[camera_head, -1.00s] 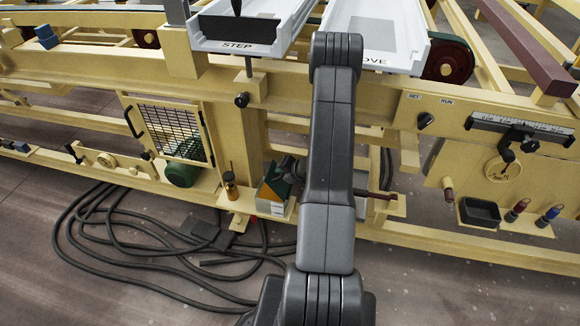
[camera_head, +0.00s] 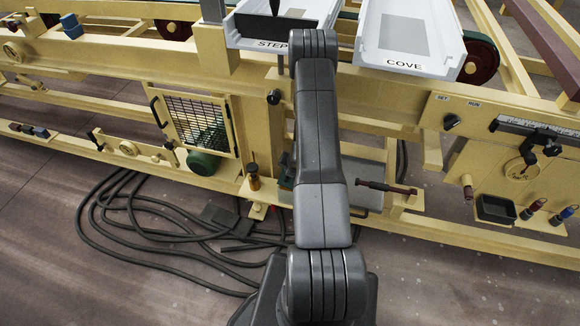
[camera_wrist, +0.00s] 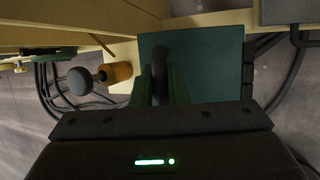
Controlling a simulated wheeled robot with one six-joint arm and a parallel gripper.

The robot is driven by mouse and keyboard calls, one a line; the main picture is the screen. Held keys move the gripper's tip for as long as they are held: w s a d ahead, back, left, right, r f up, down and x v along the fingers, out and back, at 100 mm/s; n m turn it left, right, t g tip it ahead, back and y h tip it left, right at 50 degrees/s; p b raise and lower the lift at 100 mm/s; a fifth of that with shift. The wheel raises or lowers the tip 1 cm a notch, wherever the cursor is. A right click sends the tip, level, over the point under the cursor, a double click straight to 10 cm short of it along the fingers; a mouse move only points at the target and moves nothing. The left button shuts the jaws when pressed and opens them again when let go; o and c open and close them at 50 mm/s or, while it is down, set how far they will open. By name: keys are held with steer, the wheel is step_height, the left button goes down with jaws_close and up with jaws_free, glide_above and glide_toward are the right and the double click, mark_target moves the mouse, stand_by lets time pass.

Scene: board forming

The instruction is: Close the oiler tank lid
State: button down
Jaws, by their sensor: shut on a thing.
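The oiler tank lid is a dark green flat panel (camera_wrist: 215,65) in the wrist view, with a dark hinge-like strip along its right edge. A dark upright handle (camera_wrist: 160,62) stands in front of it. My gripper (camera_wrist: 160,88) is shut on this handle, one finger on each side. In the head view my arm hides my gripper and most of the lid; only a small dark green part (camera_head: 287,172) shows left of the arm. The tank body is mostly hidden, so I cannot tell how far the lid is tilted.
An amber bottle with a dark knob (camera_head: 253,178) stands close left of the lid; it also shows in the wrist view (camera_wrist: 112,74). A mesh guard door (camera_head: 198,122) is farther left. A dark red handle (camera_head: 386,187) is to the right. Black cables (camera_head: 120,225) lie on the floor.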

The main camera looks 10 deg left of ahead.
steer(key=shift+a+f+b, duration=0.45)
steer(key=shift+a+f, duration=0.25)
steer(key=shift+f, duration=0.35)
steer(key=c, duration=1.4)
jaws_free()
steer(key=shift+c, duration=0.2)
steer(key=p+v, duration=0.1)
steer(key=v, duration=1.2)
steer(key=shift+s+d+r+p, duration=0.15)
steer(key=shift+s+r+p, duration=0.05)
steer(key=shift+r+p, duration=0.1)
steer(key=shift+f, duration=0.1)
